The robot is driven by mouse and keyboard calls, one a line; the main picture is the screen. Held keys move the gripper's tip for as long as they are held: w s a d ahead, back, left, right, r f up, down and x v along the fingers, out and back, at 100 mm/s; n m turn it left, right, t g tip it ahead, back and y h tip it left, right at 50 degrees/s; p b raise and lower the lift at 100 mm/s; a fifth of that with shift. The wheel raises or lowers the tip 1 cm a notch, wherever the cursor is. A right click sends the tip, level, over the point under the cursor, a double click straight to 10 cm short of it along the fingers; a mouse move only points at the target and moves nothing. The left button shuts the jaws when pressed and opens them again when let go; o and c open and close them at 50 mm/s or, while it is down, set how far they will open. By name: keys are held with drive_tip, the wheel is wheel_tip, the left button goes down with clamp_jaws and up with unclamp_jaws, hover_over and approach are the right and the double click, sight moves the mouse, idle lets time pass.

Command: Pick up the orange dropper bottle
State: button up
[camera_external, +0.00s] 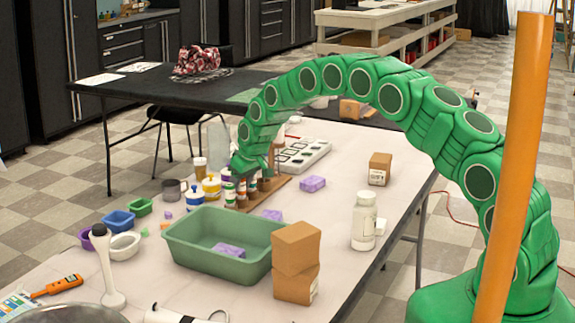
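My gripper (246,172) is at the end of my green arm, low over a brown wooden rack (283,182) on the white table. The rack holds several small bottles (242,193) with coloured bands, in green, white, red and brown. My arm's end hides part of the rack, and the fingers are too small and covered to tell whether they are open or hold anything. I cannot pick out the orange dropper bottle with certainty.
A green bin (188,255) with a purple soap bar (229,250) stands in front of the rack. Stacked brown boxes (296,262), a white bottle (364,222) and yellow-lidded jars (211,187) stand around.

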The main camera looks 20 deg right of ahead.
drive_tip(key=c, duration=0.7)
drive_tip(key=shift+r, duration=0.1)
drive_tip(key=shift+c, duration=0.2)
